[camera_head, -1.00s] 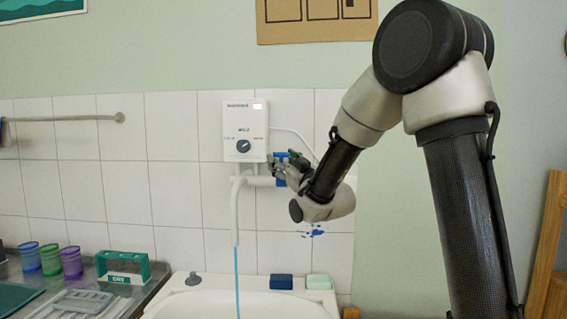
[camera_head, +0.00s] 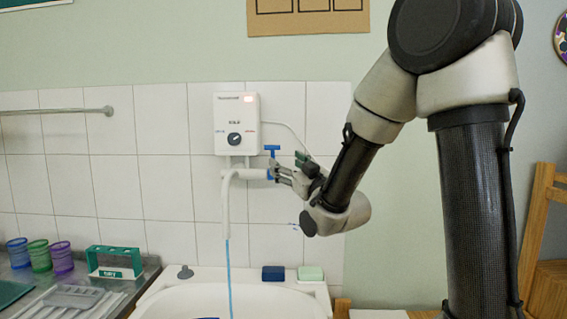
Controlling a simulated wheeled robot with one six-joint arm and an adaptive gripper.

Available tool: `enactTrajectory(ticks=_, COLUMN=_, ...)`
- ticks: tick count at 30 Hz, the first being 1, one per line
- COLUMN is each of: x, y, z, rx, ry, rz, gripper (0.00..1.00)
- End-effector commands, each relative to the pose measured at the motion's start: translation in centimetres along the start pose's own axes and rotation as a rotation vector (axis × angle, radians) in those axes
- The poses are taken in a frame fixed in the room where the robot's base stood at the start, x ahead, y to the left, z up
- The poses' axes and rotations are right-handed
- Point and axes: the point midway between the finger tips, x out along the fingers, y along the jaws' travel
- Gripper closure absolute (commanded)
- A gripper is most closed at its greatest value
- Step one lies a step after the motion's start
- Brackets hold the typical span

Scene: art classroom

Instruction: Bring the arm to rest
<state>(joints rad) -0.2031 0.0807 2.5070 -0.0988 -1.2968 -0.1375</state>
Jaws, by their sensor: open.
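My gripper (camera_head: 282,172) is at the end of my arm, in front of the tiled wall and above the sink's right part. Its jaws are open, with the fingertips close to the blue tap handle (camera_head: 272,149) on the white pipe. I cannot tell whether they touch the handle. My arm (camera_head: 350,165) is bent, with its elbow high at the upper right. The white water heater (camera_head: 236,124) hangs on the wall above the pipe, with a red light showing. A thin blue stream of water (camera_head: 229,275) runs from the spout into the sink (camera_head: 170,300).
A dark blue block (camera_head: 273,273) and a pale green block (camera_head: 310,273) sit on the sink's back rim. Coloured cups (camera_head: 39,256) and a green-white box (camera_head: 115,262) stand on the left counter. A wooden frame (camera_head: 537,225) stands at the right.

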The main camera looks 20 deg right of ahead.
Motion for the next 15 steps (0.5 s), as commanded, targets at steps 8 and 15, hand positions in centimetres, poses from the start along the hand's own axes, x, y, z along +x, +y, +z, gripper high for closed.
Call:
enactTrajectory(ticks=8, x=0.0, y=-0.1, z=0.5, rx=0.006, ry=-0.022, rz=-0.003, gripper=0.34)
enactTrajectory(ticks=15, x=-2.8, y=-1.2, z=10.7, rx=0.047, ry=-0.470, rz=-0.043, gripper=0.34)
